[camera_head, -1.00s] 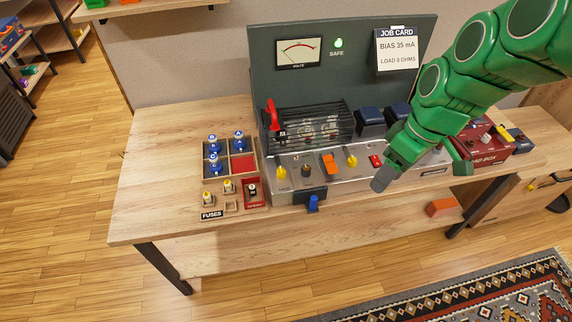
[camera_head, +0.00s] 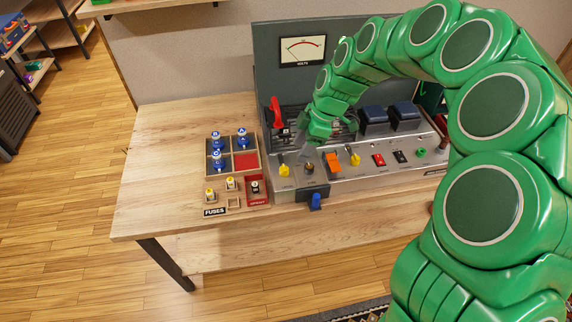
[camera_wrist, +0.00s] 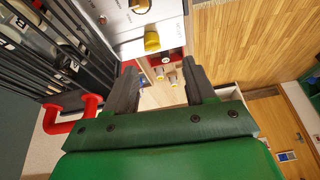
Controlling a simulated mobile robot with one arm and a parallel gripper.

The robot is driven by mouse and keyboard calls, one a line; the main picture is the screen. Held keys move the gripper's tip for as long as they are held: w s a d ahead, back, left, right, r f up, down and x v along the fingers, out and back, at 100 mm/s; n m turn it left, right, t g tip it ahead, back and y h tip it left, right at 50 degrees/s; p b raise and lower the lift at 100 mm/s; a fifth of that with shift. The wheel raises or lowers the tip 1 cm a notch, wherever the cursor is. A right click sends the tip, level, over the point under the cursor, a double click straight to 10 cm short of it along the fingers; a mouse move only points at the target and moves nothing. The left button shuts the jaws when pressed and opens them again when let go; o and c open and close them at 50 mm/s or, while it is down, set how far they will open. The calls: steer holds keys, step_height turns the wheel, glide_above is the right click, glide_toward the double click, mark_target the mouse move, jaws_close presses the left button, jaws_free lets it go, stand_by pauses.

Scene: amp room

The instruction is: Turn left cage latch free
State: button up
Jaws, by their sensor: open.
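The yellow turn-knob (camera_head: 284,170), which looks like the left cage latch, sits on the chassis front below the left end of the black wire cage (camera_head: 349,125). In the wrist view the same yellow knob (camera_wrist: 152,40) shows just beyond the fingertips, a little left of the gap's middle. My gripper (camera_wrist: 160,75) is open and empty, with nothing between the fingers. In the head view my gripper (camera_head: 312,138) hangs over the cage front, to the right of and above the yellow knob. My arm hides much of the cage.
A red handle (camera_head: 276,114) stands at the cage's left end and is close to my gripper in the wrist view (camera_wrist: 75,117). A dark knob (camera_head: 309,168), an orange switch (camera_head: 333,163) and a second yellow knob (camera_head: 354,158) line the chassis. The fuse tray (camera_head: 223,203) lies left.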

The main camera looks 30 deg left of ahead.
mark_target(285, 167)
steer(key=shift+n, duration=0.5)
steer(key=shift+w+a+x, duration=0.15)
steer(key=shift+a+x, duration=0.05)
steer(key=shift+x, duration=1.5)
steer(key=shift+w+a+x, duration=0.1)
steer(key=shift+a+x, duration=0.15)
steer(key=shift+x, duration=1.45)
steer(key=shift+w+a+x, duration=0.15)
steer(key=shift+a+x, duration=0.05)
steer(key=shift+x, duration=1.5)
steer(key=shift+r, duration=0.1)
steer(key=shift+c, duration=0.5)
steer(key=c, duration=0.9)
